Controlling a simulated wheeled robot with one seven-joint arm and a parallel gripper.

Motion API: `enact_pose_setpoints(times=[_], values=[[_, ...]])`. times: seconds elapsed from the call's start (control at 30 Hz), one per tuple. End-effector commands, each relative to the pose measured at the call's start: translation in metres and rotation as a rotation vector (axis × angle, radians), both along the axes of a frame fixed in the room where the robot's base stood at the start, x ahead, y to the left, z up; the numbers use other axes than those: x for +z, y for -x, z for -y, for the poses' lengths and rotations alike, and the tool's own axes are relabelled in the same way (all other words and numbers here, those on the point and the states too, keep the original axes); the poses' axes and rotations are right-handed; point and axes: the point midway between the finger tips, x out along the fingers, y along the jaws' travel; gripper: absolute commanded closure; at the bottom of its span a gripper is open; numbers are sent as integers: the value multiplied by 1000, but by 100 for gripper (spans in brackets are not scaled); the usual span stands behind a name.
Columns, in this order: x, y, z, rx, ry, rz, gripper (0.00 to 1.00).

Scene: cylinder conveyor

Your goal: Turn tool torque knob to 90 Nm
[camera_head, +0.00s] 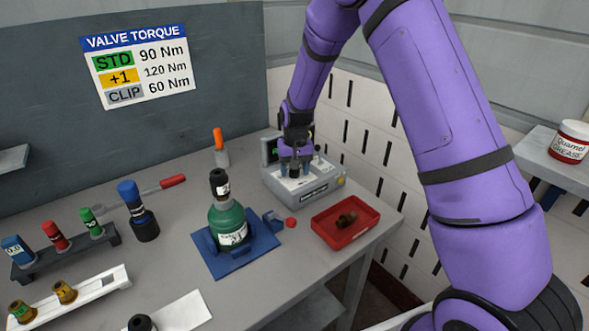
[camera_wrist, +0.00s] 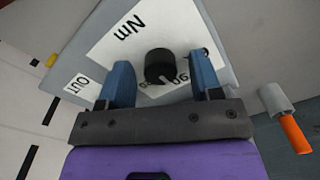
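The grey torque tool box (camera_head: 306,191) stands at the back right of the bench, with a small upright display (camera_head: 270,149) at its left. My gripper (camera_head: 294,168) is over the box. In the wrist view its blue fingers (camera_wrist: 160,72) are apart, one on each side of the knob, with gaps visible. The knob is mostly hidden by my gripper in the head view.
A wall sign (camera_head: 139,66) reads STD 90 Nm, +1 120 Nm, CLIP 60 Nm. A red tray (camera_head: 325,236) stands in front of the box. A green bottle (camera_head: 229,224) on a blue base and an orange-handled tool (camera_head: 219,143) in a holder stand to its left.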

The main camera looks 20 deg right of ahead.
Motion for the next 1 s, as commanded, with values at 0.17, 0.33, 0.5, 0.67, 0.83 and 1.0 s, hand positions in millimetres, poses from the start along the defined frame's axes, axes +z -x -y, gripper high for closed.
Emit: enact_pose_setpoints(times=[0.17,0.33,0.5,0.67,0.83,1.0], values=[[0,0,0,0,0,-1,41],[9,0,0,0,0,2,41],[36,0,1,0,-1,2,41],[67,0,2,0,-1,3,41],[92,0,2,0,-1,2,41],[106,0,3,0,0,1,41]])
